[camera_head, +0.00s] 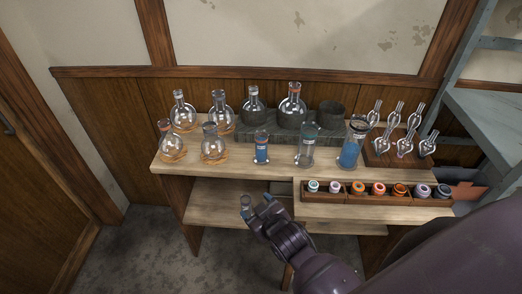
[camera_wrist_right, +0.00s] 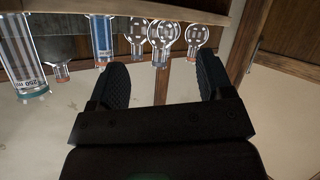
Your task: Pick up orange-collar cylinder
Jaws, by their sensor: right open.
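Three graduated cylinders stand upright along the front of the bench top. A small one with blue liquid (camera_head: 261,149) is left, a clear one with a greenish collar (camera_head: 307,148) is in the middle, and a larger one with blue liquid (camera_head: 350,151) is right. The right one's rim looks brownish orange, but I cannot be sure which collar is orange. My right gripper (camera_head: 257,201) is open and empty, in front of and below the bench edge. The inverted wrist view shows the small blue cylinder (camera_wrist_right: 102,38) and the green-collar one (camera_wrist_right: 28,70) beyond its fingers (camera_wrist_right: 160,85).
Round flasks (camera_head: 213,148) crowd the bench's left end. Dark heating mantles (camera_head: 331,114) stand behind. A glassware rack (camera_head: 384,158) is at right. A wooden tray of coloured-ring items (camera_head: 346,196) lies on the lower front shelf. A grey shelf unit (camera_head: 490,105) stands right.

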